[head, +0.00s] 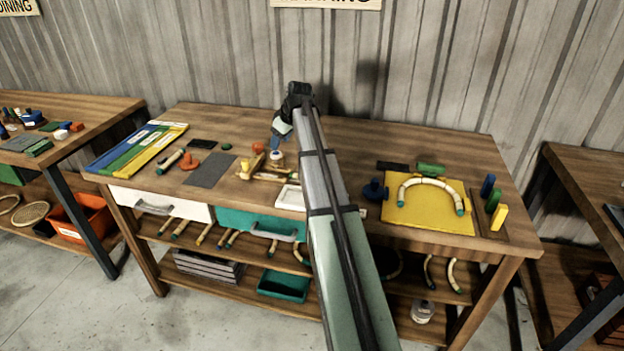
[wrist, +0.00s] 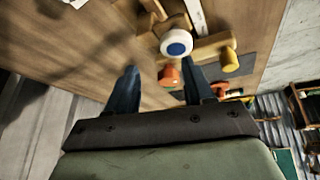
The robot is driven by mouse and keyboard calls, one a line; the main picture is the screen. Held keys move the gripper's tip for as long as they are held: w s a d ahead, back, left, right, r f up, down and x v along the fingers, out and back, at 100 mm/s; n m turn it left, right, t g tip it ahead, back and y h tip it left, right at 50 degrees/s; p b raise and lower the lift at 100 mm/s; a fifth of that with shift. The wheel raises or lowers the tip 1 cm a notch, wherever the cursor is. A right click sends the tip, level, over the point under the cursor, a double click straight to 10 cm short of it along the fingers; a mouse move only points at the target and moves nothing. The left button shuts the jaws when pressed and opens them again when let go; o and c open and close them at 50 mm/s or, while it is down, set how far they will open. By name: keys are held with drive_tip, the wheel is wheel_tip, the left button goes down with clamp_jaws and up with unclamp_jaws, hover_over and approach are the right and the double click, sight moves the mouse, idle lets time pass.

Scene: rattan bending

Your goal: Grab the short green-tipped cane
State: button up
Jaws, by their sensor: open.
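A short cream cane (head: 169,161) with a dark green tip lies on the left part of the bench top, beside an orange-red object. My gripper (head: 276,143) is high over the middle back of the bench, well right of that cane. In the wrist view, the two dark blue fingers of my gripper (wrist: 159,72) stand wide apart, with nothing held between them. I cannot make out the short cane in the wrist view.
A bent cane (head: 430,182) lies on a yellow mat (head: 400,234) at the right. A dark grey mat (head: 210,170) lies bare right of the short cane. My arm hides the bench's middle.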

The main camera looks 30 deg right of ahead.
drive_tip(key=s+d+r+n+g, duration=0.3)
drive_tip(key=s+d+g, duration=0.1)
drive_tip(key=s+d, duration=0.5)
drive_tip(key=shift+n, duration=0.3)
drive_tip(key=f, duration=0.3)
drive_tip(key=a+f, duration=0.1)
drive_tip(key=f, duration=0.4)
drive_tip(key=shift+s+a+f, duration=0.2)
drive_tip(key=shift+a+f, duration=0.1)
drive_tip(key=shift+a, duration=0.1)
drive_tip(key=shift+w+f, duration=0.15)
drive_tip(key=shift+f, duration=1.2)
drive_tip(key=shift+w+f, duration=0.1)
drive_tip(key=shift+f, duration=1.2)
drive_tip(key=shift+c, duration=0.2)
clamp_jaws()
